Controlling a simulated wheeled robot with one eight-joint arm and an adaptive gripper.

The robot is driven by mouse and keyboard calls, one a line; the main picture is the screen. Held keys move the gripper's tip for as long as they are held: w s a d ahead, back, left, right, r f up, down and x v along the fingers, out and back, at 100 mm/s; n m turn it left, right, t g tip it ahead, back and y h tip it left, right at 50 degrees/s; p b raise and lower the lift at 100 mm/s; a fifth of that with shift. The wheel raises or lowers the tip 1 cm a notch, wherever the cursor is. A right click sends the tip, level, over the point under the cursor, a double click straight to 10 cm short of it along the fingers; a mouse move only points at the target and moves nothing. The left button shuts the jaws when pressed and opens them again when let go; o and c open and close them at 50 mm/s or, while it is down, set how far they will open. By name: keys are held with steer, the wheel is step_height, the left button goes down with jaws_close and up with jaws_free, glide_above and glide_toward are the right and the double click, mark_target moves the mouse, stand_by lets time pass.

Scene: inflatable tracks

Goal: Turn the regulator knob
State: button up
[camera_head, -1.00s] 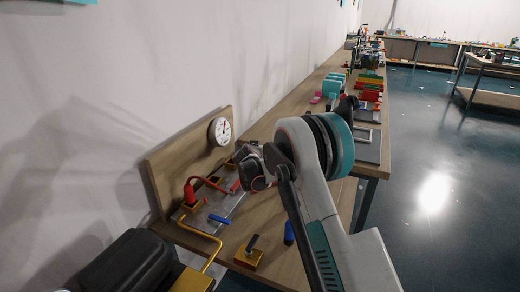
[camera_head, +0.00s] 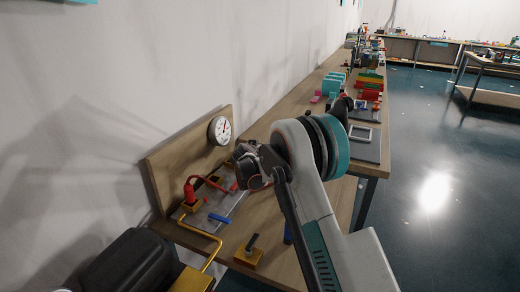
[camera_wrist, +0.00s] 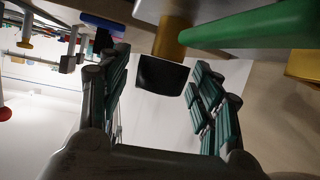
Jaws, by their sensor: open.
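The regulator knob looks to be the black block (camera_wrist: 162,75) on a short gold stem (camera_wrist: 171,38) in the wrist view. My gripper (camera_wrist: 158,62) is open, with one green-padded finger on each side of the black block. Gaps show between the block and both fingers, so it is not clamped. In the head view my gripper (camera_head: 250,170) is over the far part of the board's assembly, and hides the knob. A white dial gauge (camera_head: 220,130) is on the upright wooden back panel (camera_head: 175,165) beyond it.
A green pipe (camera_wrist: 255,25) runs close by the right finger in the wrist view. On the bench are a red cylinder (camera_head: 189,194), a yellow pipe (camera_head: 205,232), a blue handle (camera_head: 219,219) and a gold block (camera_head: 249,257). The wall stands close on the left.

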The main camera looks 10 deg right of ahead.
steer(key=v, duration=1.2)
steer(key=shift+f, duration=0.1)
steer(key=s+d+r+n+g+y, duration=0.15)
steer(key=s+r, duration=0.25)
steer(key=s, duration=0.4)
steer(key=s+d+r+g, duration=0.1)
steer(key=s+d+r, duration=0.25)
steer(key=s, duration=0.35)
steer(key=s+d+r+g+y, duration=0.1)
steer(key=s+r, duration=0.4)
steer(key=s, duration=0.3)
steer(key=s+f+n+y, duration=0.1)
steer(key=s+f, duration=0.1)
steer(key=s, duration=1.1)
steer(key=s+a+f+n+g+y, duration=0.1)
steer(key=s+f+n+y, duration=0.1)
steer(key=s, duration=1.2)
steer(key=shift+a+f, duration=0.3)
